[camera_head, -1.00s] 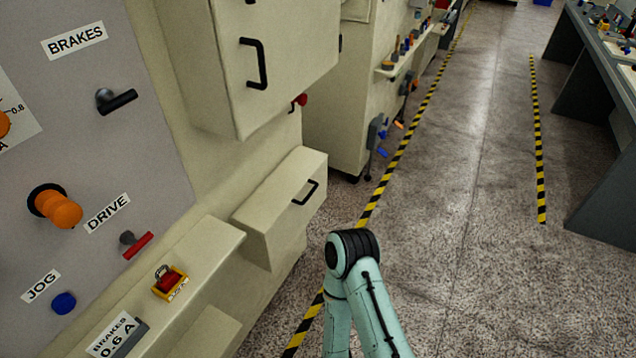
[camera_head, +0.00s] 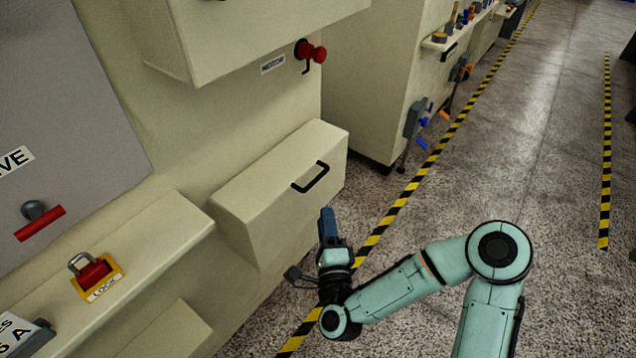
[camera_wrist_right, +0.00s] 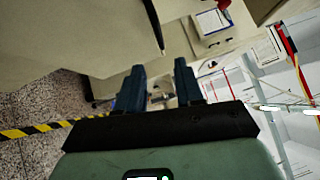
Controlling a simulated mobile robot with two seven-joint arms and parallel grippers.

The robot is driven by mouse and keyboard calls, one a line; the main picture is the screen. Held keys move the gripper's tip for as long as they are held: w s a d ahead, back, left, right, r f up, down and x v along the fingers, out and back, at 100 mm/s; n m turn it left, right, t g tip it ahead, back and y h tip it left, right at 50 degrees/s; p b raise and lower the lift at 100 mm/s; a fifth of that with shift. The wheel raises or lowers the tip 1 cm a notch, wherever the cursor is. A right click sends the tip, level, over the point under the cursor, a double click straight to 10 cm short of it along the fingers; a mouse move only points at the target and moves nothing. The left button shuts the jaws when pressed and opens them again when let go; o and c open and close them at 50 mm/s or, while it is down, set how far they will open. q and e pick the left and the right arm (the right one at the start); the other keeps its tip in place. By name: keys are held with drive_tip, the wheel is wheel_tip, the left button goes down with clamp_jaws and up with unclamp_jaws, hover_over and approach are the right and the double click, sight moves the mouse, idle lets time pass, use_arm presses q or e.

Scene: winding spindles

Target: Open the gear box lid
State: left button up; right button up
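No label reading gear box shows. A cream box with a black handle (camera_head: 311,178) juts from the machine; its sloped lid (camera_head: 265,165) looks shut. My right gripper (camera_head: 327,222) is just in front of this box, below and right of the handle, apart from it. In the right wrist view my right gripper (camera_wrist_right: 158,82) has its two blue fingers spread with nothing between them. A cream surface (camera_wrist_right: 75,35) with a dark bar (camera_wrist_right: 153,25) at its edge lies beyond the fingers. My left gripper is not in view.
A larger cream cabinet (camera_head: 250,40) overhangs the box. A red knob (camera_head: 312,52) labelled MOTOR sits beside it. A padlock in a yellow tag (camera_head: 97,277) lies on the ledge at left. The floor (camera_head: 530,170) to the right is clear, with striped tape (camera_head: 440,150).

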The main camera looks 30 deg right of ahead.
sight(319, 176)
drive_tip(key=b+x, duration=0.1)
drive_tip(key=x, duration=1.1)
drive_tip(key=shift+w+d+r, duration=0.1)
drive_tip(key=shift+w+r, duration=0.05)
drive_tip(key=shift+w, duration=0.15)
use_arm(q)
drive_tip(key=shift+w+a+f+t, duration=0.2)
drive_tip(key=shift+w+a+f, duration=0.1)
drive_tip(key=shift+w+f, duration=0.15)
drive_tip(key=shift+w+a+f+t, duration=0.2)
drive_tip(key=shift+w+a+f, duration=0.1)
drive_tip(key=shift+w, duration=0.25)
use_arm(e)
clamp_jaws()
